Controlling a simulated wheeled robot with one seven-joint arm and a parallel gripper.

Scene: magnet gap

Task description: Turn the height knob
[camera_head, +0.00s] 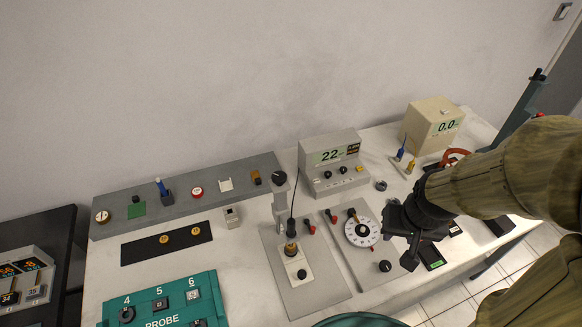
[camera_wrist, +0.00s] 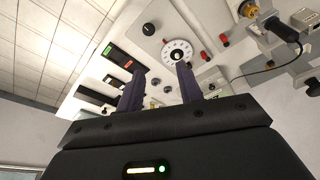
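A grey plate (camera_head: 366,270) carries a round white dial (camera_head: 362,231) with a dark centre and, near its front end, a black knob (camera_head: 385,266). No label naming the height knob is readable, so I cannot tell for sure which knob it is. In the wrist view the dial (camera_wrist: 178,50) shows beyond the fingertips, with the black knob (camera_wrist: 148,29) further up. My gripper (camera_head: 397,238) hangs just right of this plate; in the wrist view its two fingers (camera_wrist: 160,72) stand apart with nothing between them.
A neighbouring plate (camera_head: 277,263) holds a thin upright rod on a stand and another black knob (camera_head: 302,273). A meter box reading 22 (camera_head: 333,181) stands behind. A box reading 0.0 (camera_head: 421,142) is back right. A teal probe panel (camera_head: 205,283) lies front left.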

